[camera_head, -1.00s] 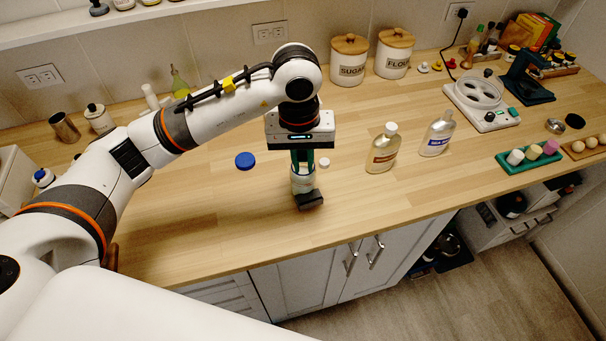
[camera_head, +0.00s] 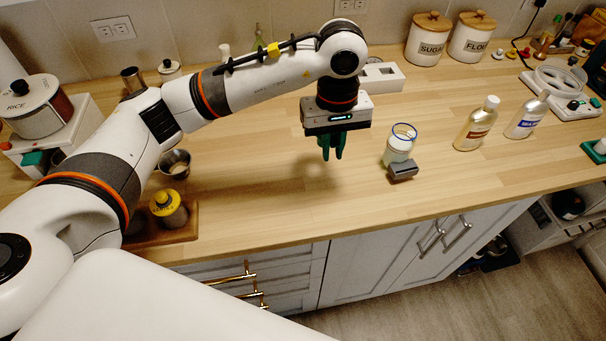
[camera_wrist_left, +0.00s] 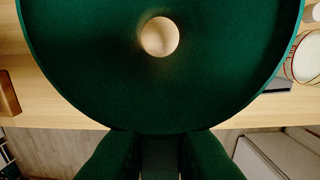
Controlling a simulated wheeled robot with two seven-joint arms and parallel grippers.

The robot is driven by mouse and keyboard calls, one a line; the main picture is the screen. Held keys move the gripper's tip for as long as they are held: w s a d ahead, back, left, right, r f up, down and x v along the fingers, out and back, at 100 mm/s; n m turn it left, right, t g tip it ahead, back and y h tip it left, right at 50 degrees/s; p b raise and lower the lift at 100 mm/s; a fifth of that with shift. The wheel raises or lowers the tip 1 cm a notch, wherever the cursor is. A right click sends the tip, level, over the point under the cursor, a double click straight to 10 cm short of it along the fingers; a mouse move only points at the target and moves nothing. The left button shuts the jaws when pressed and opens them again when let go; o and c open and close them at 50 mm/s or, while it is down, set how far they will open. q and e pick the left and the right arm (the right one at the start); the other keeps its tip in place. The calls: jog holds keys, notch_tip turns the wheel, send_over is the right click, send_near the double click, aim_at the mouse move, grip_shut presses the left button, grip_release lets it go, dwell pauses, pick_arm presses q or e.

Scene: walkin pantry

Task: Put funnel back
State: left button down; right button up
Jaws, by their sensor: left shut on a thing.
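My left gripper (camera_head: 332,155), with green fingers, points down above the counter, left of the jar. It is shut on the dark green funnel (camera_wrist_left: 85,65), which fills most of the left wrist view with its round mouth and bright spout hole. The fingers are at the bottom of that view. I cannot make out the funnel apart from the fingers in the head view. A glass jar (camera_head: 398,150) with a blue rim stands right of the gripper, apart from it. My right gripper is not in view.
A dark grey block (camera_head: 403,172) sits at the jar's front. Bottles (camera_head: 476,125) stand farther right. At left are a metal cup (camera_head: 175,163), a yellow-lidded jar (camera_head: 168,209) on a wooden tray (camera_head: 190,232), and the rice canister (camera_head: 36,107). The counter below the gripper is clear.

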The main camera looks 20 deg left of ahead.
pick_arm(q)
jog(key=f, duration=0.1)
jog(key=f+p, duration=0.1)
jog(key=f, duration=0.1)
jog(key=d+f, duration=0.1)
jog(key=f, duration=0.1)
jog(key=shift+w+f, duration=0.25)
jog(key=shift+a+f, duration=0.1)
jog(key=shift+f, duration=0.15)
notch_tip(320, 180, down, 3)
jog(key=shift+s+a+f+p, duration=0.1)
jog(key=shift+p, duration=0.6)
jog(key=shift+f, duration=0.25)
jog(key=c, duration=1.8)
grip_release()
jog(key=shift+b, duration=0.35)
jog(key=o, duration=0.4)
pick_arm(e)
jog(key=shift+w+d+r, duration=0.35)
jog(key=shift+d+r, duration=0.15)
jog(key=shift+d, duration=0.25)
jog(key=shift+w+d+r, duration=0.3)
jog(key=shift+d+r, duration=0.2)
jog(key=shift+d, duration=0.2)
